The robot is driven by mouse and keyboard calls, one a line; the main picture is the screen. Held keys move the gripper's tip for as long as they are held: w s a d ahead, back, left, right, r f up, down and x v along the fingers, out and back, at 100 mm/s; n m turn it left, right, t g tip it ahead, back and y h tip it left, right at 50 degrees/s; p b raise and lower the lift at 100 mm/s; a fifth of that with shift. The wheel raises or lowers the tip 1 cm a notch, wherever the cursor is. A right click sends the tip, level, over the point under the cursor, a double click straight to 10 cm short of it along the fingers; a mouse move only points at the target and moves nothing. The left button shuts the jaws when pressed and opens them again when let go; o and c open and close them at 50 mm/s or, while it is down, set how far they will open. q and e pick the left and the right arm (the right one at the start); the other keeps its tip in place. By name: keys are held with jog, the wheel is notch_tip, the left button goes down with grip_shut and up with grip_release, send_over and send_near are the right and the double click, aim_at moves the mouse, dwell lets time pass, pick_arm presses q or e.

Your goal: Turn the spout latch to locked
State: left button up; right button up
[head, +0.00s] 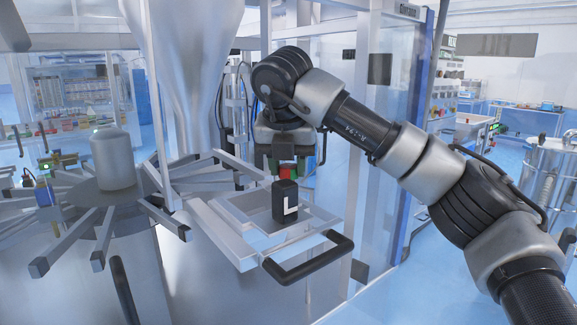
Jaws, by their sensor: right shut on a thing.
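The spout latch, which I take to be the black upright block (283,210) with a white L-shaped mark, stands in a pale metal frame near the middle of the head view. My right gripper (286,176) points straight down at its top, with red and green parts showing around the fingertips. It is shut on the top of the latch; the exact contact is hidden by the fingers. Whether the latch stands at locked cannot be read for sure. My left gripper is not in view.
The metal frame (228,240) has a black bar handle (310,262) at its front. To the left is a round carousel with several radial metal arms (95,240) and a grey domed hub (113,160). A steel hopper (195,40) rises behind. Clear panels stand to the right.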

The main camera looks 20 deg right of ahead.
dwell(0.5)
jog(key=o, duration=0.9)
jog(key=v, duration=1)
jog(key=shift+a+r, duration=0.2)
jog(key=shift+r, duration=0.2)
